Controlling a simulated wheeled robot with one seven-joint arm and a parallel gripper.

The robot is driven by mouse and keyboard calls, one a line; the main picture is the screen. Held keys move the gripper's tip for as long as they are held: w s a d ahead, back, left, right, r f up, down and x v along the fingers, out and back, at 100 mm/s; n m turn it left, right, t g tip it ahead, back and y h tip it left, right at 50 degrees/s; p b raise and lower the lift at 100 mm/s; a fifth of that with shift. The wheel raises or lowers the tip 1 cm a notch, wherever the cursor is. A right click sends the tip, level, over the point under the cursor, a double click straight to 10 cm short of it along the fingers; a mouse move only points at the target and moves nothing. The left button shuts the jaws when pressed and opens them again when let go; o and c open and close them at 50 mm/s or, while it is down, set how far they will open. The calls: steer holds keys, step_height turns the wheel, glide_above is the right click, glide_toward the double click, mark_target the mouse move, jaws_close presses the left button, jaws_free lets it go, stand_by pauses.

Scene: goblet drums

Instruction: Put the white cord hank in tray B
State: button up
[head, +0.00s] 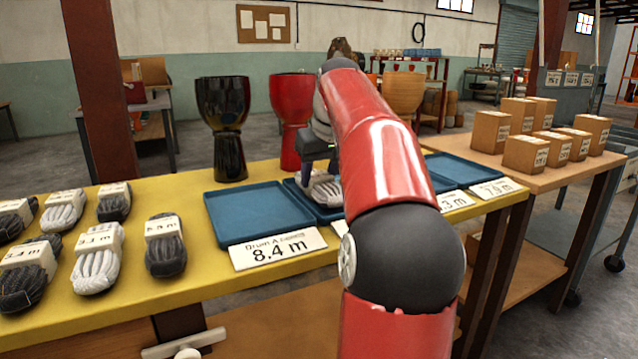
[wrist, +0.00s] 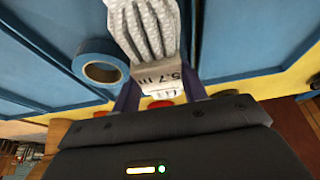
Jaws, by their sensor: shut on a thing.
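A white cord hank (wrist: 145,28) with a paper band reading 5.7 m is in my gripper (wrist: 160,93). The fingers stand on both sides of the band. In the head view the hank (head: 324,192) is low over or in the second blue tray from the left (head: 296,188), behind my arm; I cannot tell whether it touches the tray floor. That tray's label is hidden by my arm, so I cannot read a B. The tray to its left (head: 255,212), labelled Drum A 8.4 m, is empty.
A blue tape roll (wrist: 102,68) lies close beside the hank. Several banded hanks, such as a white one (head: 97,262), lie at the left of the yellow table (head: 190,275). A black goblet drum (head: 228,125) and a red one (head: 290,120) stand behind the trays. Cartons (head: 525,152) stand right.

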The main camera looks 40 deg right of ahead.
steer(key=shift+f, duration=0.25)
steer(key=shift+f, duration=0.15)
steer(key=o, duration=0.7)
steer(key=shift+s+r, duration=0.1)
steer(key=shift+r, duration=0.55)
steer(key=p+v, duration=0.4)
steer(key=v, duration=0.7)
